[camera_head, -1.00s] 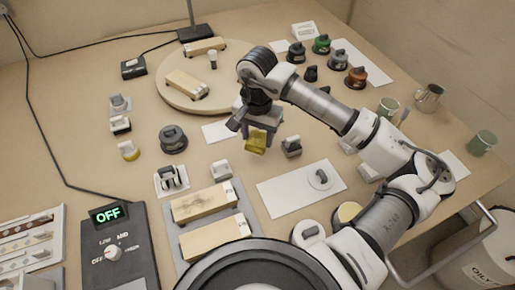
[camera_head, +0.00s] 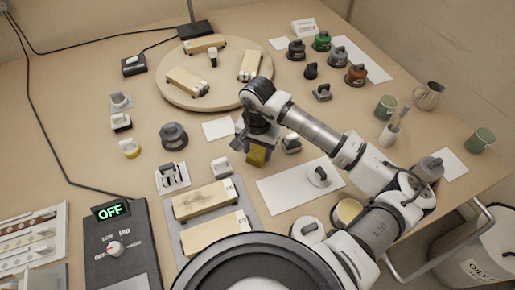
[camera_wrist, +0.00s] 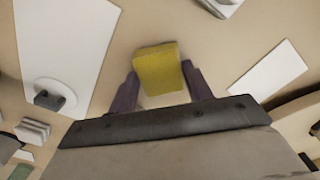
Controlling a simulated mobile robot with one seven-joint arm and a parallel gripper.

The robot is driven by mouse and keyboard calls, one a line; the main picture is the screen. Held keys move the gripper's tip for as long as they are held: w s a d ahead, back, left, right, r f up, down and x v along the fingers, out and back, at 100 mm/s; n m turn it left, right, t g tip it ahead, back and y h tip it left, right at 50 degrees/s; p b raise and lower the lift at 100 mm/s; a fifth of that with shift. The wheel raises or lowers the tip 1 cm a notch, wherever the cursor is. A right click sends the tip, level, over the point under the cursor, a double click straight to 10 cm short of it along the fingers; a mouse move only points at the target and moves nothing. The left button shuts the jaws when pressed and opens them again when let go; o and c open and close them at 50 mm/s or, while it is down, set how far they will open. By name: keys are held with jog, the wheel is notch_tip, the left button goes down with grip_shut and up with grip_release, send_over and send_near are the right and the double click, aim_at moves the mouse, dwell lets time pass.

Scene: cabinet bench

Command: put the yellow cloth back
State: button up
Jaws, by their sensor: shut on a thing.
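The yellow cloth (camera_head: 257,155) is a small folded block held between the fingers of my gripper (camera_head: 259,146). In the wrist view the cloth (camera_wrist: 160,70) sits between the two dark fingertips of my gripper (camera_wrist: 163,88), which are shut on it. The cloth is over the bench, right of a small white sheet (camera_head: 217,129) and above left of a large white sheet (camera_head: 300,184). I cannot tell whether the cloth touches the bench.
A grey block (camera_head: 291,143) stands close to the right of my gripper. A round wooden turntable (camera_head: 213,97) with wooden blocks is behind it. Two wooden blocks lie on a grey tray (camera_head: 252,218) in front.

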aim_at(258, 152)
jog(key=o, duration=1)
notch_tip(258, 152, up, 12)
jog(key=shift+r+b, duration=0.15)
jog(key=shift+b, duration=0.45)
